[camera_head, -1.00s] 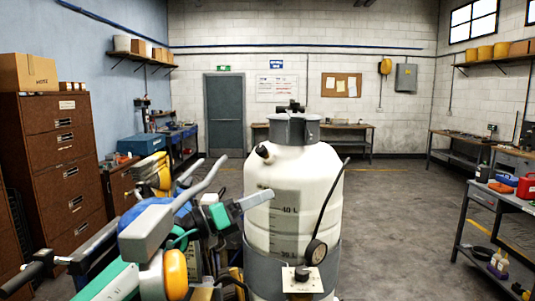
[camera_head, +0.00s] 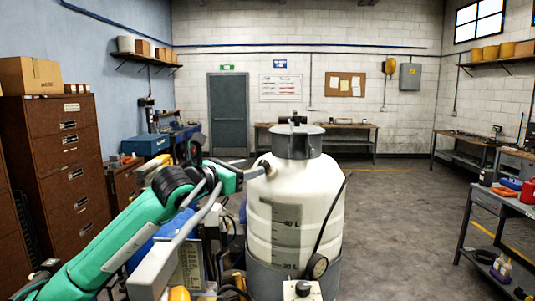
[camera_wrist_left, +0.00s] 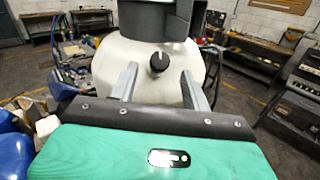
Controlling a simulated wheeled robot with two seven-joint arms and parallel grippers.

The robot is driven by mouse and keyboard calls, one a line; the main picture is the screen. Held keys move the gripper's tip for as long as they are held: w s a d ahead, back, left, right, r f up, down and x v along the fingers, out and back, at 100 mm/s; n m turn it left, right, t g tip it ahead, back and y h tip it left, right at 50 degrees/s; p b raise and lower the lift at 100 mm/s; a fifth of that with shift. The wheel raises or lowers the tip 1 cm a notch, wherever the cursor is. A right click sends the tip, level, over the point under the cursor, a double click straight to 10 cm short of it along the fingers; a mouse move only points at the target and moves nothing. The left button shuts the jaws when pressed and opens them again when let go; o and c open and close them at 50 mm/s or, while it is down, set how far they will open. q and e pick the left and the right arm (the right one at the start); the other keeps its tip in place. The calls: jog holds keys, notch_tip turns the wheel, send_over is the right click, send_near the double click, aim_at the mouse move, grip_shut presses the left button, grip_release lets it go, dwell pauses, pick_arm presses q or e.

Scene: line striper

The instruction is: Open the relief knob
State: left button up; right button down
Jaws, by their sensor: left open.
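A white tank (camera_head: 305,200) with litre marks stands in front of me in the head view, with a grey cap (camera_head: 296,142) on top. A small black knob (camera_wrist_left: 158,63) with a pale mark sits on the tank's shoulder, below the cap; it looks like the relief knob. In the head view it is mostly hidden at the gripper's tips. My left gripper (camera_head: 256,172) reaches the tank's left shoulder. In the wrist view the open left gripper (camera_wrist_left: 158,76) has one finger on each side of the knob, with visible gaps. My right gripper is not seen.
A black wand and a round gauge (camera_head: 317,266) are at the tank's right side. Another black knob (camera_head: 302,288) sits on a pale box at the bottom. A brown drawer cabinet (camera_head: 68,150) stands left, a workbench (camera_head: 498,215) right. Floor right of the tank is clear.

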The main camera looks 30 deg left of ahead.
aim_at(262, 163)
pick_arm(q)
jog(key=w+p, duration=0.2)
jog(key=w, duration=0.1)
jog(key=w+d+p, duration=0.1)
jog(key=w+p, duration=0.1)
jog(key=w, duration=0.1)
jog(key=shift+d+r, duration=0.1)
jog(key=shift+r, duration=0.05)
jog(key=shift+w+d+f, duration=0.15)
jog(key=shift+w+f, duration=0.05)
jog(key=shift+w, duration=0.6)
jog(key=c, duration=1)
